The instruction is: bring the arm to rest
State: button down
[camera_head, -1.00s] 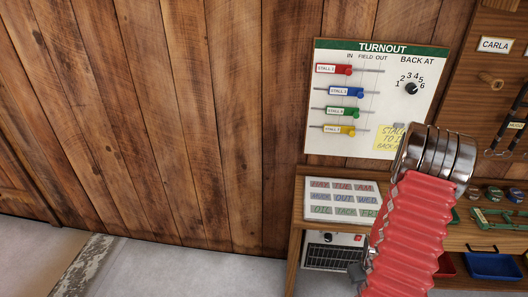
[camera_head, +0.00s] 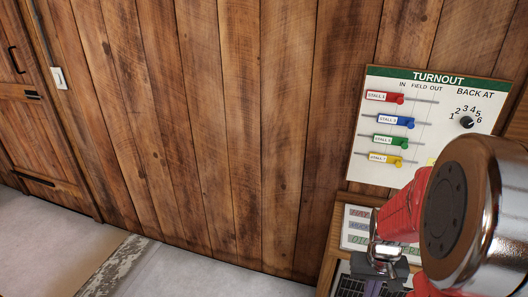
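My arm, with a red ribbed sleeve and shiny metal joints, fills the lower right of the head view. A small metal and dark grey part of it, which may be my gripper (camera_head: 380,258), hangs in front of the bench. Its fingers cannot be made out, and I cannot tell whether it is open or shut. The arm covers the lower right of the turnout board (camera_head: 425,122) and much of the bench.
The turnout board has red, blue, green and yellow sliders and a black dial (camera_head: 466,122). A lettered panel (camera_head: 357,217) sits on the wooden bench (camera_head: 328,262). Bare plank wall (camera_head: 230,120) and clear grey floor (camera_head: 190,272) lie left, with a wooden door (camera_head: 35,130) far left.

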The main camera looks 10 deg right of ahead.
jog(key=s+a+r+n+t, duration=0.1)
jog(key=a+r+n+t, duration=0.3)
jog(key=a+r, duration=1.6)
jog(key=shift+s+a+r+n+t+y, duration=0.3)
jog(key=shift+s+a+r+n+t, duration=0.1)
jog(key=shift+r+t, duration=0.6)
jog(key=shift+f, duration=0.15)
